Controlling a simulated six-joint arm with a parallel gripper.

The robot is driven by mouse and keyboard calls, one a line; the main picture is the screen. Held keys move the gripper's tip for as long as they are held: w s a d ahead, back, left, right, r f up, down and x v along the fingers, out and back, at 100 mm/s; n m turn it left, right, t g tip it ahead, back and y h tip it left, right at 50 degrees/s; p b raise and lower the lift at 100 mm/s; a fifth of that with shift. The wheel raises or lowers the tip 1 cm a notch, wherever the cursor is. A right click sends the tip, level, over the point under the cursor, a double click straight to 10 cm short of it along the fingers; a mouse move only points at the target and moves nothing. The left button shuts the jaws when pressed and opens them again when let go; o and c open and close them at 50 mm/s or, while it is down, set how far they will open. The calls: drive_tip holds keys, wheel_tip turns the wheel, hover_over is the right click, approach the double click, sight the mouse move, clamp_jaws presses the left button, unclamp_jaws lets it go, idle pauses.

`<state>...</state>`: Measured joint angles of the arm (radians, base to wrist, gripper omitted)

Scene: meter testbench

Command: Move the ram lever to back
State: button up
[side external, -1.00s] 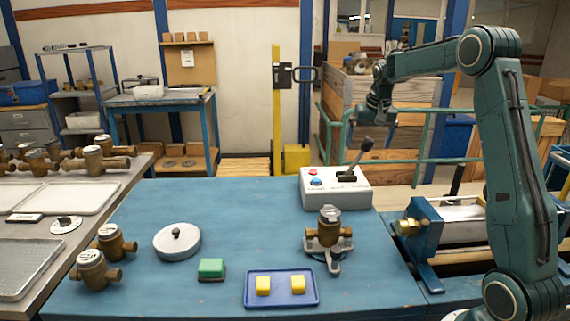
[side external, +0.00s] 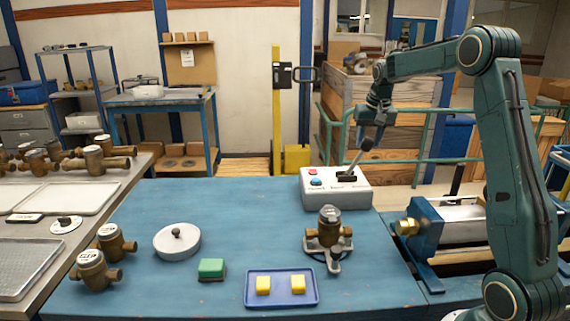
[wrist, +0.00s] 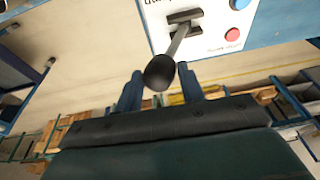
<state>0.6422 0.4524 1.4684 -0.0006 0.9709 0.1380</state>
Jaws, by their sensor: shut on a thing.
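The ram lever (side external: 357,157) is a metal rod with a black knob, rising from a slot in the white control box (side external: 323,190) at the back right of the blue bench. It leans to the right in the side view. My gripper (side external: 370,137) is at the lever's top, pointing down. In the wrist view the lever (wrist: 179,42) comes out of its slot, and its black knob lies between the two blue fingers of my gripper (wrist: 160,90). My gripper is shut on the knob; the exact contact is hard to see.
A red button (side external: 315,182) and a blue button (side external: 312,171) sit on the box left of the lever. A brass meter (side external: 329,228) stands on a holder in front. A blue tray (side external: 281,301) with two yellow blocks is nearer. A green railing (side external: 430,160) runs behind.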

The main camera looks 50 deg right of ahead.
drive_tip(key=shift+w+a+r, duration=0.35)
drive_tip(key=shift+w+a, duration=0.45)
drive_tip(key=shift+c, duration=0.5)
drive_tip(key=shift+a, duration=0.1)
drive_tip(key=shift+w+a+r, duration=0.2)
drive_tip(key=shift+w+a, duration=0.55)
drive_tip(key=shift+w, duration=0.05)
